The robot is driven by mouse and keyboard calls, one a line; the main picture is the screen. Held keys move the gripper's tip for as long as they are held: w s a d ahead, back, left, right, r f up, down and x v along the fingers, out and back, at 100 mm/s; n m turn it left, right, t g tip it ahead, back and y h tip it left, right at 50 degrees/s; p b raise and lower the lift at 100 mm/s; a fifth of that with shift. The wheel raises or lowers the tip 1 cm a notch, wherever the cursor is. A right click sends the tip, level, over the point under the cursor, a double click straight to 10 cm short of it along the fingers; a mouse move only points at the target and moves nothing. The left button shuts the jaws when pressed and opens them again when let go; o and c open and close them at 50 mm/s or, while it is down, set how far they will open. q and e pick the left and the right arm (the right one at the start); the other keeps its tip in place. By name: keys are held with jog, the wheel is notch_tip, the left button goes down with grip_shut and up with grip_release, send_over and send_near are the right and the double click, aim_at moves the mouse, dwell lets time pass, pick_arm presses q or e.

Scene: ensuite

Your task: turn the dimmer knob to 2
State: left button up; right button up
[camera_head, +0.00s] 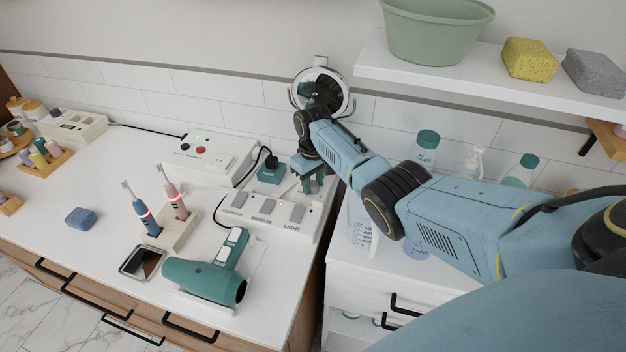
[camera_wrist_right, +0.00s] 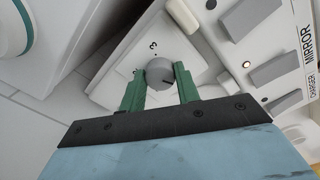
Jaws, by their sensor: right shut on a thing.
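The grey round dimmer knob (camera_wrist_right: 160,72) sits between the green fingers of my right gripper (camera_wrist_right: 160,88) in the right wrist view. The fingers are shut on its sides. A dark mark shows on the knob's face, toward the lower right. A printed 3 shows on the pale plate just above the knob; other numbers are hidden or too small to read. In the head view my right gripper (camera_head: 311,184) points down at the back right of the white switch panel (camera_head: 262,224), hiding the knob there. My left gripper is not in view.
The panel carries grey rocker switches (camera_head: 267,206) and a LIGHT label. A teal plug block (camera_head: 270,170), a white box with a red button (camera_head: 209,158), a round mirror (camera_head: 321,91) and a teal hair dryer (camera_head: 207,277) are near. A shelf (camera_head: 480,75) overhangs at right.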

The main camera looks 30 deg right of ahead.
jog(key=shift+r+m+p, duration=0.1)
jog(key=shift+m+p, duration=0.65)
jog(key=shift+m, duration=0.45)
jog(key=m+p, duration=0.1)
jog(key=m, duration=0.2)
jog(key=shift+m, duration=0.4)
jog(key=m+p, duration=0.1)
jog(key=m, duration=0.2)
jog(key=shift+a, duration=0.1)
jog(key=m, duration=0.4)
jog(key=shift+p, duration=0.3)
jog(key=m, duration=0.4)
jog(key=shift+w+m, duration=0.1)
jog(key=shift+m, duration=0.2)
jog(key=m, duration=0.4)
jog(key=shift+m, duration=0.3)
jog(key=m, duration=0.4)
jog(key=shift+m, duration=2.1)
